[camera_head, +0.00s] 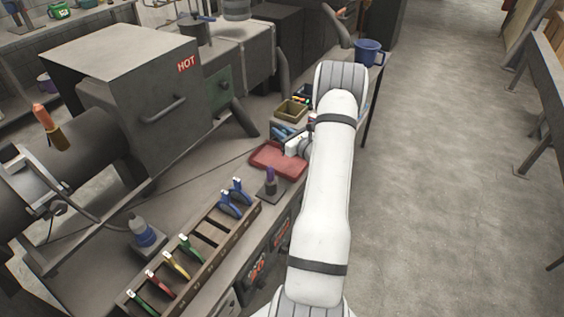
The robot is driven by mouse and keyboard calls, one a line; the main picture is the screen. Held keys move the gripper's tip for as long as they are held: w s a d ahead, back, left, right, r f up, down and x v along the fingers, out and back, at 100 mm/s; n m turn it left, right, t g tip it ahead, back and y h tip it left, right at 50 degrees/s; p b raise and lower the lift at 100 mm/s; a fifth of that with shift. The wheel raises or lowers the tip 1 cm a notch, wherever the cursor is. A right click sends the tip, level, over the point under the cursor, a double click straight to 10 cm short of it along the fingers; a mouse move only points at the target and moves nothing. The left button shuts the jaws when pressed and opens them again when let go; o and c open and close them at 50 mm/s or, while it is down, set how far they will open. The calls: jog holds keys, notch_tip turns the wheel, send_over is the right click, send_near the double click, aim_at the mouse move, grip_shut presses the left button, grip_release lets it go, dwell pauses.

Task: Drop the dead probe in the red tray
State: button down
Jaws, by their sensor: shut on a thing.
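The red tray (279,160) lies on the bench left of my arm, and its visible floor looks empty. My gripper (294,146) is at the tray's far right corner, mostly hidden by my own white arm. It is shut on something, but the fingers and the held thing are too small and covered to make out. I cannot pick out the dead probe with certainty. A purple-topped thing (270,176) stands upright on a dark base just in front of the tray, apart from my gripper.
A wooden rack (190,262) of coloured tools runs along the bench front. A blue-banded bottle (144,232) stands left of it. A small yellowish box (291,110) and blue items (282,132) sit beyond the tray. A large grey box marked HOT (130,85) stands at left. The floor at right is clear.

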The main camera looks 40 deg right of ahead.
jog(key=shift+s+d+f, duration=0.15)
jog(key=shift+f, duration=1.4)
jog(key=c, duration=1.2)
grip_release()
jog(key=shift+o, duration=0.2)
jog(key=shift+b, duration=0.3)
jog(key=s+b, duration=0.2)
jog(key=s, duration=0.5)
jog(key=shift+s+d, duration=0.35)
jog(key=shift+s, duration=0.05)
